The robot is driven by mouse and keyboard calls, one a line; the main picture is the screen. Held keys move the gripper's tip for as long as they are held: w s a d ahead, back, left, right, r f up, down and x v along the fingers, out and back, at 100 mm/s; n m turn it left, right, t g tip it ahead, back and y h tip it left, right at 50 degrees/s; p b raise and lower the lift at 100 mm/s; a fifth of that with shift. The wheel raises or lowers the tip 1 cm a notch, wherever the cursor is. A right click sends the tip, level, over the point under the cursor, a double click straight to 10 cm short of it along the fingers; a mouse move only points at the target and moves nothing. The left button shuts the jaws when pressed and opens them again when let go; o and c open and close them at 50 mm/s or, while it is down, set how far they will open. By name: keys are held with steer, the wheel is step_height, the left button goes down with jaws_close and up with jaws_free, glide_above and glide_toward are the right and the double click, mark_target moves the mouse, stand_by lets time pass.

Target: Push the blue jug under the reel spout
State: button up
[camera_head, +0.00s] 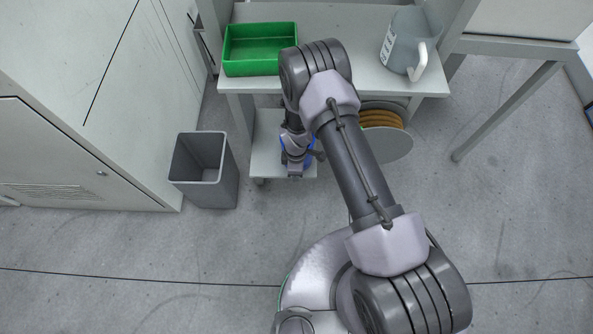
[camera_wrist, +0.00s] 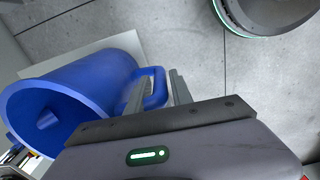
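The blue jug (camera_wrist: 85,92) fills the left of the wrist view, its open mouth toward the lower left and its handle (camera_wrist: 157,90) toward my fingers. In the head view only small blue parts of the jug (camera_head: 309,160) show behind my gripper (camera_head: 295,173), over the low shelf. In the wrist view my gripper (camera_wrist: 158,80) is open, its two fingers apart with the handle between or just beyond them. I cannot tell whether they touch it. The reel (camera_head: 383,119), wound with orange-brown hose, is under the table, right of my gripper. I cannot make out its spout.
The white table (camera_head: 350,82) above carries a green tray (camera_head: 262,68) and a grey jug (camera_head: 402,48) with a white handle. The pale low shelf (camera_head: 266,140) is below it. A grey bin (camera_head: 207,185) stands left. The floor in front is mostly clear.

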steer(key=shift+o, duration=1.3)
step_height(320, 180, up, 8)
steer(key=p, duration=0.3)
steer(key=shift+f, duration=0.2)
